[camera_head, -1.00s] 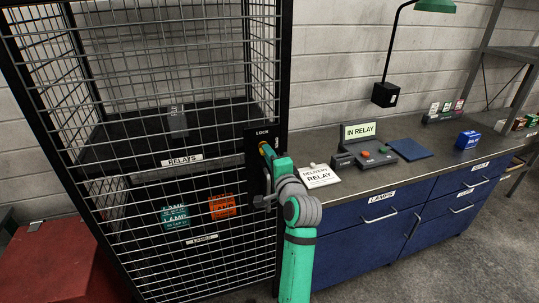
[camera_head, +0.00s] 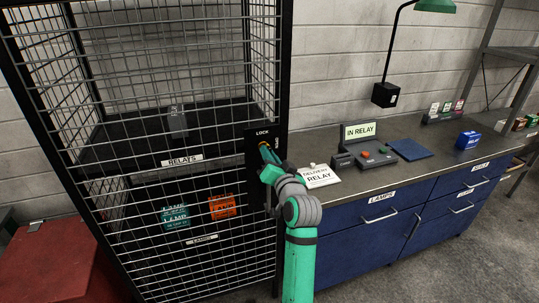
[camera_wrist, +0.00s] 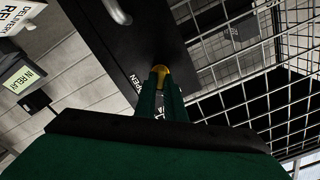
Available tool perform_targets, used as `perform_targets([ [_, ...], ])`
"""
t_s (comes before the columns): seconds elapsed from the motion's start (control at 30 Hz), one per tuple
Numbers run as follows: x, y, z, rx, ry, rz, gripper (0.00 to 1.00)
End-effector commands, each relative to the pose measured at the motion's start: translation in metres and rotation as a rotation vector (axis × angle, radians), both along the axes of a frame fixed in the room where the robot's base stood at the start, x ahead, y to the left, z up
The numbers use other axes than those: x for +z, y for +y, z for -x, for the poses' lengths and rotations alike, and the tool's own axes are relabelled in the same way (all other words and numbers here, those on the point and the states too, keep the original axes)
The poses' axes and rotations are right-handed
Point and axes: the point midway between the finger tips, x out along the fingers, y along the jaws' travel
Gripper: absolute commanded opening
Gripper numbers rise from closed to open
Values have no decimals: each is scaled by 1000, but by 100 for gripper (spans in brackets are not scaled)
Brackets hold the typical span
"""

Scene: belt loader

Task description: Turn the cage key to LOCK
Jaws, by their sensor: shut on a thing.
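The yellow cage key (camera_wrist: 161,72) sits in a black lock plate (camera_head: 253,136) on the right front post of the wire cage (camera_head: 182,158). The plate has LOCK written at its top and OPEN at its right side. My gripper (camera_head: 265,151) is at the plate, and in the wrist view its two green fingers (camera_wrist: 160,88) are shut on the key. In the head view the gripper hides most of the key, so its exact angle is hard to tell.
A grey handle (camera_wrist: 118,10) sticks out of the door plate near the key. The counter (camera_head: 445,146) stands right of the cage, with a device marked IN RELAY (camera_head: 366,148) and a DELIVERY RELAY card (camera_head: 319,176). A red cabinet (camera_head: 65,262) is at lower left.

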Motion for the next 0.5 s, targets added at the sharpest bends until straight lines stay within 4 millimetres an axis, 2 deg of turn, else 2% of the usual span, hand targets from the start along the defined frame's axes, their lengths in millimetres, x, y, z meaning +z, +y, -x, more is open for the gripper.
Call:
perform_targets([
  [0.5, -4, 2, 0, 5, -130, 423, 0],
])
